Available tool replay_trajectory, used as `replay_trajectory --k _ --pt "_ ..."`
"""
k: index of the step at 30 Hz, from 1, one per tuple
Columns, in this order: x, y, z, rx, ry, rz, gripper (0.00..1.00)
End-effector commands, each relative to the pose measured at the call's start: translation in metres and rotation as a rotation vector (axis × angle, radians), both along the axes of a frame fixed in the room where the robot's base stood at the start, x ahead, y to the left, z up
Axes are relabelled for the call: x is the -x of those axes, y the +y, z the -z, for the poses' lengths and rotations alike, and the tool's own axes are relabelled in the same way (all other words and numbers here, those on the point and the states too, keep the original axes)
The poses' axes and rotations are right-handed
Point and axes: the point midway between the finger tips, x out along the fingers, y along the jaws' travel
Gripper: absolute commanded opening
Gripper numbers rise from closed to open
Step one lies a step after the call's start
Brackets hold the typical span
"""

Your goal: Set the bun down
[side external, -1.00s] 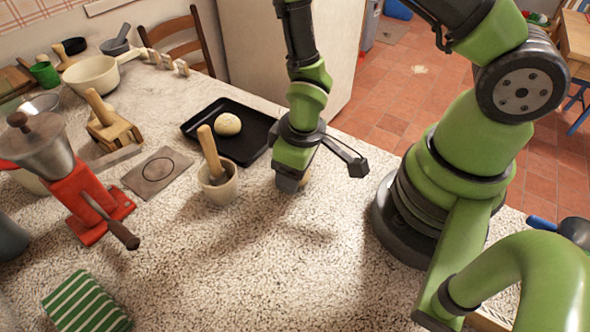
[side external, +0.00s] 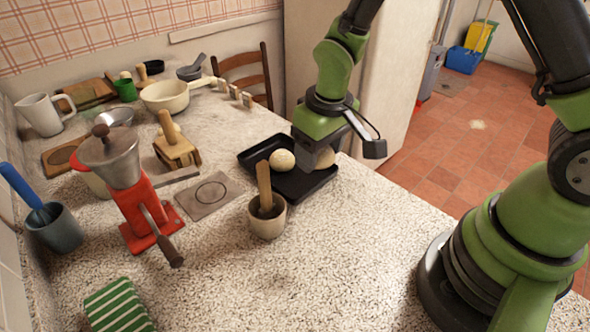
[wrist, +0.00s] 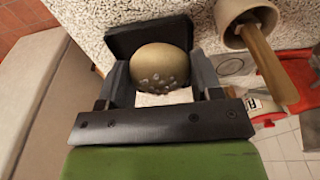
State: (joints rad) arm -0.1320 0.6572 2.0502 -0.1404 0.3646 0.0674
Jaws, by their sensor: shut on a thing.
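My gripper (side external: 314,160) is over the right end of the black tray (side external: 250,155) in the side view. In the wrist view my gripper (wrist: 161,75) is shut on a round tan bun (wrist: 160,62) with pale specks, one finger on each side. The tray (wrist: 118,40) shows beyond the held bun there. In the side view the held bun is mostly hidden by the fingers, and I cannot tell whether it touches the tray. A second pale bun (side external: 282,160) lies on the tray just left of my gripper.
A mortar (side external: 267,219) with a wooden pestle stands in front of the tray. A square plate (side external: 209,196) and a red grinder (side external: 143,215) are to its left. A striped green cloth (side external: 118,306) lies at the front. The counter right of the mortar is clear.

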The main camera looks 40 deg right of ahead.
Motion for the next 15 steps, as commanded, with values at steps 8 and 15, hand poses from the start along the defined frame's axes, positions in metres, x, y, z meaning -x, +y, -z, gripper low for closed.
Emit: replay_trajectory --k 8,15 --pt "-0.053 -0.020 -0.005 -0.001 -0.001 0.149 0.35" --pt "-0.061 -0.024 0.020 0.000 0.008 0.180 0.35"
